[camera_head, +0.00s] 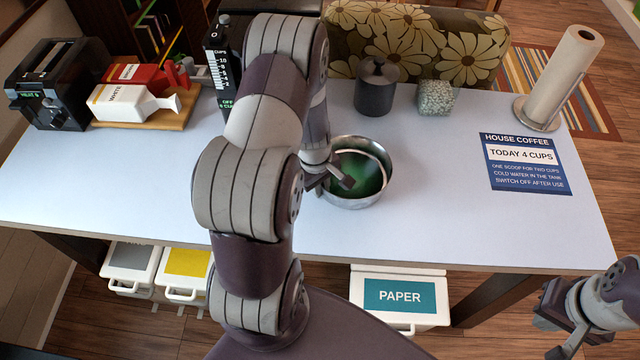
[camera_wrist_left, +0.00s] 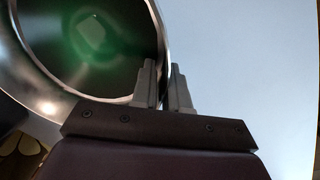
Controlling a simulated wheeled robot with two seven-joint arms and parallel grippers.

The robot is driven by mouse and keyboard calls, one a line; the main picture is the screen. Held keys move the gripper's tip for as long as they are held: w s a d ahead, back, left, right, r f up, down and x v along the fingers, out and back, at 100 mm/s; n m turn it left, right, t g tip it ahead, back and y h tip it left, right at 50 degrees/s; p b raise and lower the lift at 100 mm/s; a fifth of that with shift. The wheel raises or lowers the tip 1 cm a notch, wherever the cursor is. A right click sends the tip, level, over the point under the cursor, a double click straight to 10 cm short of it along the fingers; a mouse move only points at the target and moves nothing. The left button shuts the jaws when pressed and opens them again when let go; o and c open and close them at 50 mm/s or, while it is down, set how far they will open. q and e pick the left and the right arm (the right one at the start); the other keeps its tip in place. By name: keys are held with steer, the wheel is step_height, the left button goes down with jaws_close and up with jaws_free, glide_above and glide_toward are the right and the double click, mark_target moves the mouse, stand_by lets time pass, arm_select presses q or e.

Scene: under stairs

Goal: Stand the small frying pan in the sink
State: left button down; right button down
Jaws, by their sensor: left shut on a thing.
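A round, shiny metal vessel (camera_head: 358,203) with a dark green inside stands on the pale table, right of my left arm. I cannot tell whether it is the small frying pan; no handle shows clearly, and I see no sink. My left gripper (camera_head: 338,181) is at its near left rim. In the left wrist view the vessel's wall (camera_wrist_left: 40,106) runs up to the fingers (camera_wrist_left: 164,88), which are shut on the rim. A small pale patch shows inside it. My right gripper (camera_head: 556,333) is open and empty, beyond the table's front right edge.
A dark lidded canister (camera_head: 376,88) and a speckled block (camera_head: 436,98) stand behind the vessel. Bins (camera_head: 398,297) stand below.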

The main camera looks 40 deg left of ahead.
arm_select(q)
steer(key=shift+s+f, duration=0.1)
steer(key=c, duration=1.1)
jaws_free()
